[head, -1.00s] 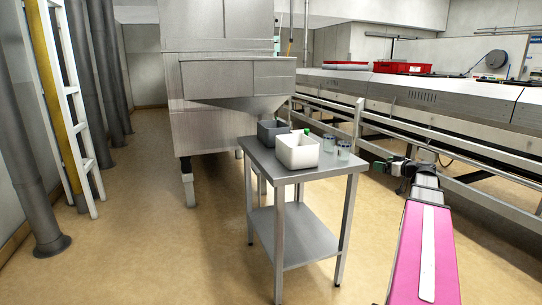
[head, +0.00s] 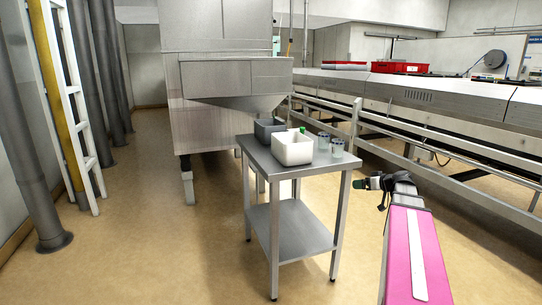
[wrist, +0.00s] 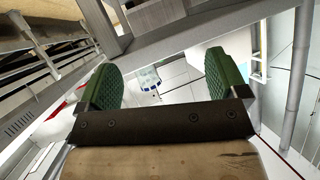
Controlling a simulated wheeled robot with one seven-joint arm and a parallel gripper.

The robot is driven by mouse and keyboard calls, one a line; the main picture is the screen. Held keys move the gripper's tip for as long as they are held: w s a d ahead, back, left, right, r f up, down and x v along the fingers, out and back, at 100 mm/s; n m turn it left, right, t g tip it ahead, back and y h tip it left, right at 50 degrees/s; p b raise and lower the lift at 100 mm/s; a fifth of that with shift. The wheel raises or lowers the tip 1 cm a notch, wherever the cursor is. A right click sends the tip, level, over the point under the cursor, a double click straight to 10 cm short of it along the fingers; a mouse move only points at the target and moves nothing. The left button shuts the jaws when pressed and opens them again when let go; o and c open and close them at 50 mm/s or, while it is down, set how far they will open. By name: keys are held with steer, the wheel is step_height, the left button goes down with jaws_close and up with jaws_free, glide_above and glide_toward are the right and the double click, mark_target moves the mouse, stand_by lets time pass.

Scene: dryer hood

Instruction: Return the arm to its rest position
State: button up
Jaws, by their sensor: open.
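My arm, with a pink link (head: 418,255), reaches up from the bottom right of the head view. My gripper (head: 358,184) is at its far end, in the air just right of the steel table (head: 262,158) as seen there. In the wrist view my gripper (wrist: 163,80) shows two green ribbed finger pads wide apart, with nothing between them. From the head view I cannot tell how high it is over the floor.
The table carries a white bin (head: 292,149), a grey bin (head: 268,129) behind it and two glass jars (head: 337,148). A steel railing (head: 450,165) runs along the right. A large steel machine (head: 225,80) stands behind.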

steer(key=s+a+f+m+g+h, duration=0.5)
steer(key=s+a+f+g, duration=0.5)
steer(key=s+a+f, duration=1)
step_height(320, 180, down, 4)
steer(key=s+h, duration=0.1)
steer(key=h, duration=0.1)
steer(key=shift+s+a+r+h, duration=0.15)
steer(key=shift+a+r+h, duration=0.05)
steer(key=shift+a+h, duration=0.2)
